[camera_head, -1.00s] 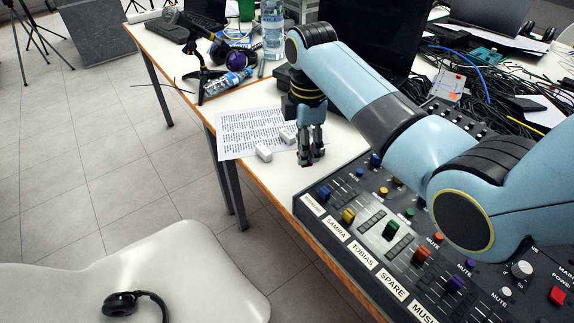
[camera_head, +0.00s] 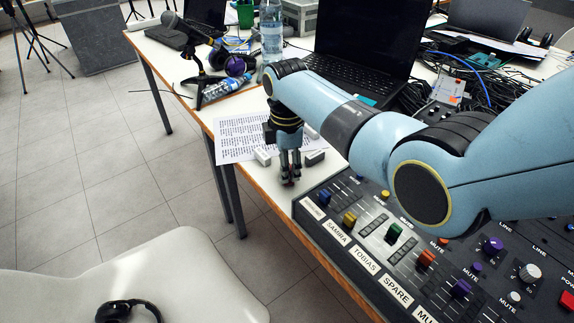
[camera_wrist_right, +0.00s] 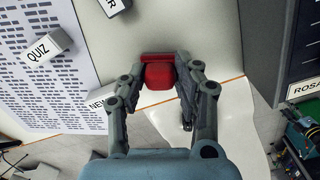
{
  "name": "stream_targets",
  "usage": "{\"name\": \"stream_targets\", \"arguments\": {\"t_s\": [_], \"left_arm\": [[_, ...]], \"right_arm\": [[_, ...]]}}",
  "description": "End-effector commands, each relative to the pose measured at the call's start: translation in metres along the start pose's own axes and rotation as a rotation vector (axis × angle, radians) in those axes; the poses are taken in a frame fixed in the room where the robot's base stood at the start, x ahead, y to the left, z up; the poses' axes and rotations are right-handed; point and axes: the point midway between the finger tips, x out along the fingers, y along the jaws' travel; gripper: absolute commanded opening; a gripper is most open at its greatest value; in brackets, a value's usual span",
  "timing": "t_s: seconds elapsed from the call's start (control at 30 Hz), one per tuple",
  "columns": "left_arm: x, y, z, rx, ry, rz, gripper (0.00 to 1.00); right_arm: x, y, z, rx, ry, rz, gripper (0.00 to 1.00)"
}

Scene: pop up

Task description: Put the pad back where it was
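My right gripper (camera_head: 290,182) is low over the white table near its front edge, just left of the mixing desk. In the right wrist view, its two fingers (camera_wrist_right: 160,78) are closed against the sides of a small red pad (camera_wrist_right: 159,76). In the head view the pad is mostly hidden by the fingertips, with only a trace of red showing. I cannot tell whether the pad touches the table. My left gripper is not in view.
Small labelled blocks surround the gripper: QUIZ (camera_wrist_right: 42,48), NEWS partly hidden (camera_wrist_right: 98,101), and one cut off (camera_wrist_right: 113,5). A printed sheet (camera_head: 238,135) lies behind. The mixing desk (camera_head: 340,235) stands right; a laptop (camera_head: 360,45) is behind. Floor lies beyond the front edge.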

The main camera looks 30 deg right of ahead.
Motion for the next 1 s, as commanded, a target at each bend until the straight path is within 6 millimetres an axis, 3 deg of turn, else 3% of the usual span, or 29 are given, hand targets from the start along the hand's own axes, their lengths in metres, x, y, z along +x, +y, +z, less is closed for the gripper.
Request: {"name": "stream_targets", "arguments": {"t_s": [0.03,0.17,0.53,1.0], "left_arm": [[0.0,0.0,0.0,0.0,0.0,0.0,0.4],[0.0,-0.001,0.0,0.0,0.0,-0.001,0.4],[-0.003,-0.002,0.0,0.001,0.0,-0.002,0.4],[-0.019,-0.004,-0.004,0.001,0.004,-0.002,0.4]], "right_arm": [[0.0,0.0,0.0,0.0,0.0,0.0,0.36],[0.0,0.0,0.0,0.0,0.0,0.0,0.53],[-0.008,0.001,0.0,0.0,0.0,0.003,0.54],[-0.102,0.001,0.0,0.0,0.001,0.004,0.54]]}}
